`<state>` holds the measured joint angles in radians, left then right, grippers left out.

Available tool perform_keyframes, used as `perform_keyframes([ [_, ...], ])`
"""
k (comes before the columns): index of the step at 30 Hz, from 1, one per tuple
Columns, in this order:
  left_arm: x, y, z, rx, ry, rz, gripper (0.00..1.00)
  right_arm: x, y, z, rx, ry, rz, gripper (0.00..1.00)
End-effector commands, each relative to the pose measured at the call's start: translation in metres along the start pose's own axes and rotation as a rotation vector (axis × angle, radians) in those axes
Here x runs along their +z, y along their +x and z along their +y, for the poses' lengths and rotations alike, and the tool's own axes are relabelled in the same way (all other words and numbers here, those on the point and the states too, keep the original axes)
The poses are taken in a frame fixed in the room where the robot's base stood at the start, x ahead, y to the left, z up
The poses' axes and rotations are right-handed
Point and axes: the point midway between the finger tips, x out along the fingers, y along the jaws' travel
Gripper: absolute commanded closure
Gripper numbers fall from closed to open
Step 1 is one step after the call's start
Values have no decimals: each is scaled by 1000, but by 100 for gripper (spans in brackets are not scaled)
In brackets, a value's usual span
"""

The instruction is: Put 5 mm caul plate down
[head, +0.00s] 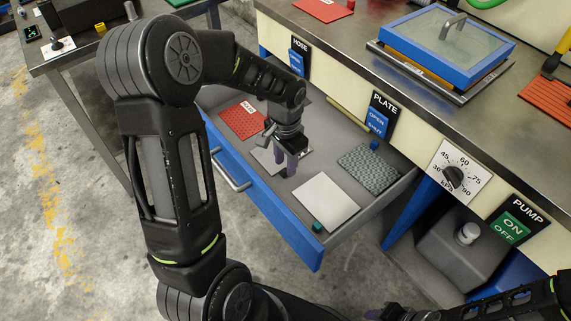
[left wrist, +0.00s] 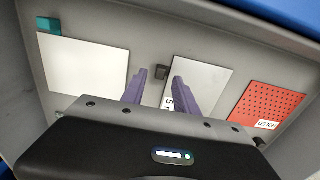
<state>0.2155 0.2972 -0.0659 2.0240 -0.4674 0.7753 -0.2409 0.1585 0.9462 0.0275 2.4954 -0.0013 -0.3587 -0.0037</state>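The 5 mm caul plate (head: 264,158) is a pale flat plate in the open drawer, partly hidden by my left gripper in the head view. In the left wrist view the 5 mm caul plate (left wrist: 205,82) shows a partly covered "5 m" label, with a small dark grab block (left wrist: 162,72) near its corner. My left gripper (head: 286,164) points down over the drawer, its purple fingers apart with nothing visibly clamped; the gap also shows in the left wrist view (left wrist: 160,84). The exact height over the plate is unclear. My right gripper (head: 393,313) is only partly visible at the bottom edge.
The blue-fronted drawer (head: 318,253) also holds a red perforated sheet (head: 243,122), a white plate (head: 324,202) with a teal block, and a grey-green woven sheet (head: 369,168). The bench (head: 345,45) overhangs behind, with a blue-framed glass lid (head: 447,42) on top.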

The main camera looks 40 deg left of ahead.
Motion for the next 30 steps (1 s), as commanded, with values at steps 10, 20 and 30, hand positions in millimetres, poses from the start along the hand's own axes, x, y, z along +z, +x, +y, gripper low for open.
perform_keyframes([
  [10, -1, -74, 0, -1, -1, 4, 64, 0, -13, -5, 0, 0, 0, 64],
  [20, 0, -103, 0, 0, 1, 1, 64, 0, -16, -6, 0, 0, 0, 64],
  [30, 0, -103, 0, 1, 0, 1, 64, 0, -16, -6, 0, 0, 0, 64],
])
